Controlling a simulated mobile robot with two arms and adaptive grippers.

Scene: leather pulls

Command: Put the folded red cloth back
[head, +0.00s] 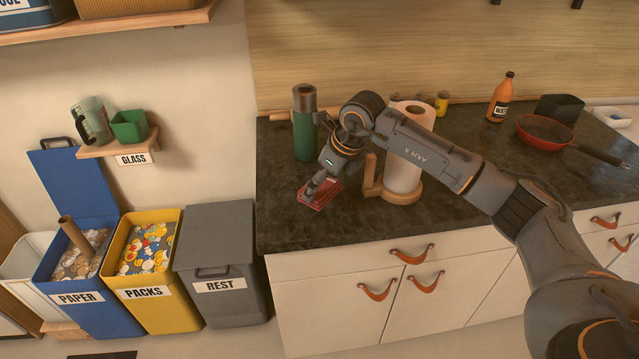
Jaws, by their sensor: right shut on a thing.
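The folded red cloth (325,196) is at the left part of the dark countertop (290,232), near its front edge. My right gripper (313,190) reaches down to it from above and is shut on it. The fingers hide part of the cloth, and I cannot tell whether it rests on the counter or is slightly lifted. My left gripper is not in view.
A green bottle (304,140) stands behind the cloth. A paper towel roll (402,176) on a wooden holder stands to its right. A red pan (545,132) and an orange bottle (501,98) are further right. Bins stand left of the counter, including a grey one (215,240).

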